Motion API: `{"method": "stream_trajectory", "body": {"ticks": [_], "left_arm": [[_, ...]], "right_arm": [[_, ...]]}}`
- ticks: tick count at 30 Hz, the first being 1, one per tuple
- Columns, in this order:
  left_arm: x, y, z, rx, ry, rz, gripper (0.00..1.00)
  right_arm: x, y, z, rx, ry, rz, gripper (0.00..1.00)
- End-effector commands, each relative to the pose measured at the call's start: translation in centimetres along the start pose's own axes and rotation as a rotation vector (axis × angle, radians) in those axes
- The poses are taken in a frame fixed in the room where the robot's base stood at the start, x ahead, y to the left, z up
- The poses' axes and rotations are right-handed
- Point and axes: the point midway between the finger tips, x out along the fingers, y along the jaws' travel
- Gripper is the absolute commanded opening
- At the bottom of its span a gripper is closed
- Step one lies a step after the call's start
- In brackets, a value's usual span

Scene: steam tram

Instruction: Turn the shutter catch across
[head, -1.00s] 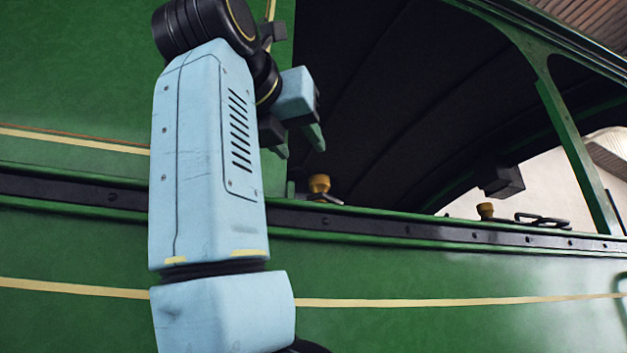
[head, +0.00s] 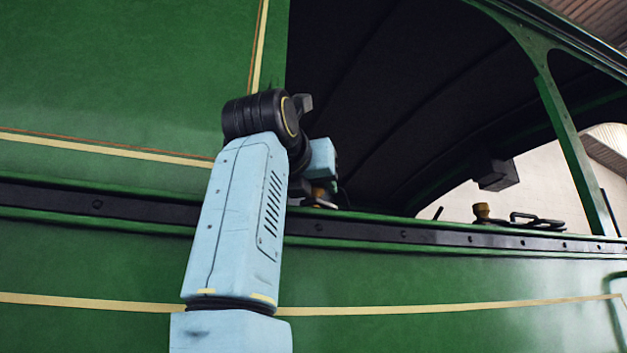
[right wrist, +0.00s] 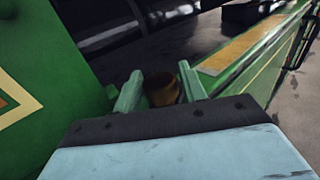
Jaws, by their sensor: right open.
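A brass-coloured knob, which looks like the shutter catch, stands on the green tram's sill. In the right wrist view the knob (right wrist: 162,90) shows dimly between the two green fingers of my right gripper (right wrist: 160,84). The fingers are open, one on each side of it; I cannot tell whether either touches it. In the head view my right gripper (head: 320,186) is down at the sill (head: 365,229), and the wrist and gripper hide most of the knob. My left gripper is not in view.
A second brass-coloured knob (head: 481,211) and a black handle (head: 536,220) sit further right along the sill. A green post (head: 578,155) and a dark box (head: 496,175) are beyond. A green panel (right wrist: 45,80) rises close at left in the wrist view. The window opening is clear.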

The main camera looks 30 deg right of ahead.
Motion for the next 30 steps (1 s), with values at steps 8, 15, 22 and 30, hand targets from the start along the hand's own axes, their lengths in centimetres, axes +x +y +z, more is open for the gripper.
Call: {"method": "stream_trajectory", "body": {"ticks": [8,15,22,30], "left_arm": [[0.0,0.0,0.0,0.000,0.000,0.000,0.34],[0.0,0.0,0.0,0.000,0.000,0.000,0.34],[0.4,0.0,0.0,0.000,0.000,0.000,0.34],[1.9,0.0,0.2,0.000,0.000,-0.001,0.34]], "right_arm": [[0.1,0.0,-0.1,-0.001,0.000,0.000,0.36],[0.0,0.0,0.0,-0.001,0.000,0.001,0.11],[0.1,0.0,-0.1,0.000,0.002,0.033,0.11],[0.0,-0.1,-0.3,0.005,0.002,0.186,0.11]]}}
